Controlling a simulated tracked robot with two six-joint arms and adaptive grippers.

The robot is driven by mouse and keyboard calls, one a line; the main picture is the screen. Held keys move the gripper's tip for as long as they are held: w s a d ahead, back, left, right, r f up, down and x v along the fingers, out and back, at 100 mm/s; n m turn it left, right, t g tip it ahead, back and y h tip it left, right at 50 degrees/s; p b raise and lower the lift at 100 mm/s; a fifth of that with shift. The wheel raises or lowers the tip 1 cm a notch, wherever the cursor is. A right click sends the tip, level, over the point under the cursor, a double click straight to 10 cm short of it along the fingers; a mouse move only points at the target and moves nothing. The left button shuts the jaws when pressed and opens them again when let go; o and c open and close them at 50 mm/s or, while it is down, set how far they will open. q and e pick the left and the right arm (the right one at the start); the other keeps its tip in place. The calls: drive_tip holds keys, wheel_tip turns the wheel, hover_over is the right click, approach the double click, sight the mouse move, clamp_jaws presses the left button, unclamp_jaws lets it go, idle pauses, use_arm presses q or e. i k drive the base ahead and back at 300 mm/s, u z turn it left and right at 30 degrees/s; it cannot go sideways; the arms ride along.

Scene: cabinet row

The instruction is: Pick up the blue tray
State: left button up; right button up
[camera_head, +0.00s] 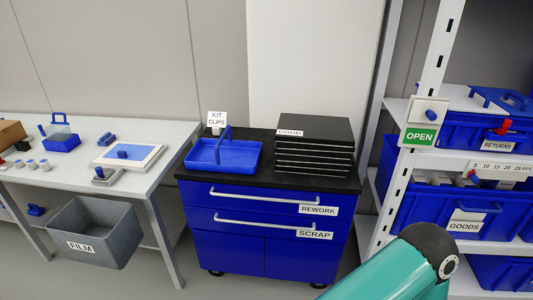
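A blue tray (243,163) with an upright blue handle lies on the left part of the black top of a blue drawer cabinet (230,249). A small white sign reading KIT CLIPS (217,119) stands at the tray's back edge. Part of a teal arm of mine shows at the lower right, in front of the cabinet and shelf. Neither of my grippers is in view, and nothing touches the tray.
A stack of black panels (315,134) stands right of the tray. A white table (180,143) with small parts is at the left, a grey FILM bin (122,238) below it. A shelf rack (417,156) with blue bins, marked OPEN, is at the right.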

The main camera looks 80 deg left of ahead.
sight(230, 155)
drive_tip(key=z, duration=1.5)
drive_tip(key=i, duration=0.1)
drive_tip(key=u, duration=2.7)
drive_tip(key=i, duration=0.2)
drive_tip(key=u, duration=2.25)
drive_tip(key=k, duration=0.6)
drive_tip(key=u, duration=0.25)
drive_tip(key=i, duration=1.9)
drive_tip(key=z, duration=0.4)
